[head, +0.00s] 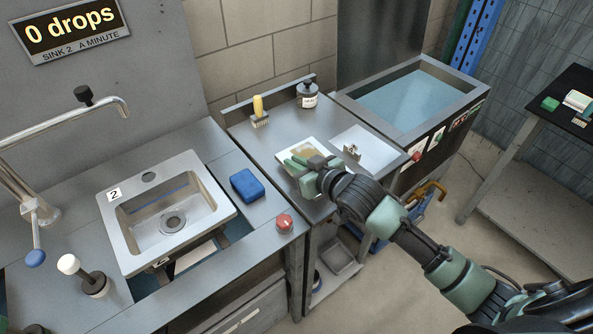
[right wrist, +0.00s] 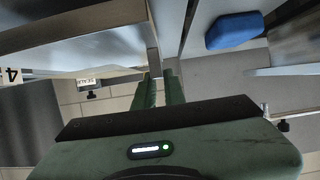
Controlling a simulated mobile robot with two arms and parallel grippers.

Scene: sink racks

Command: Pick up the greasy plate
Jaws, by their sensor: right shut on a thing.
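The greasy plate (head: 312,146) is a whitish square plate with a brownish smear, in the middle of the head view over the steel counter. My right gripper (head: 300,162) reaches it from the right and is shut on its near part. The green fingers and dark wrist hide part of the plate. I cannot tell whether the plate still touches the counter. In the right wrist view the green fingers (right wrist: 165,90) are close together, and a pale flat surface fills the upper left. My left gripper is not in view.
A white square piece (head: 370,143) lies right of the plate. A yellow-handled brush (head: 259,111) and dark bottle (head: 307,96) stand behind. A water-filled basin (head: 420,100) is at back right. The sink (head: 170,215), blue sponge (head: 247,186) and red button (head: 285,222) are left.

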